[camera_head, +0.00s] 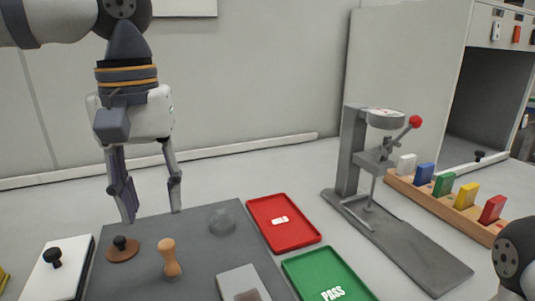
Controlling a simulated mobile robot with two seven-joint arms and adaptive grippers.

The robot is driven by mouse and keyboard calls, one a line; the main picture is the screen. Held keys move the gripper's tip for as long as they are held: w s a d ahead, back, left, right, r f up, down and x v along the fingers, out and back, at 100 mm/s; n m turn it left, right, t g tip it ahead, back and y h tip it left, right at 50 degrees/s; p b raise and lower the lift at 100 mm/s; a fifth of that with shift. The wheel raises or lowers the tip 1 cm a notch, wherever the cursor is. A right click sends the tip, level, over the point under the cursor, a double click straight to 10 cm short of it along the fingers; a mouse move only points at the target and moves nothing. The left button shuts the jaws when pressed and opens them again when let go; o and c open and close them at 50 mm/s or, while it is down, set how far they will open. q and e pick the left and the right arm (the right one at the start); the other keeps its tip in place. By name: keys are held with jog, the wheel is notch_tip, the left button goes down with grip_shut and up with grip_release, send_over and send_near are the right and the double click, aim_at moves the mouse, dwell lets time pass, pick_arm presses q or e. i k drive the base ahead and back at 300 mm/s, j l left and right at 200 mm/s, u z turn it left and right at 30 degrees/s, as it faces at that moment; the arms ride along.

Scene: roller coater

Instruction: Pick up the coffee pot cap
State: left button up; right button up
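A round brown disc with a black knob on top (122,249), the most cap-like thing in view, lies on the dark grey mat (200,255) at the lower left. No coffee pot shows. My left gripper (153,213) hangs fingers down, appearing above and slightly right of the disc. Its two fingers are spread with nothing between them. The disc is apart from the fingers. Of my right arm only a rounded joint shows at the lower right edge; its gripper is out of the picture.
A white block with a black knob (60,275) is left. Red (268,236) and green (300,266) trays, a grey lever stand (351,150) and a rack of coloured blocks (430,197) are right.

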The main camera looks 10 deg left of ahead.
aim_at(123, 249)
jog(key=k, duration=1.45)
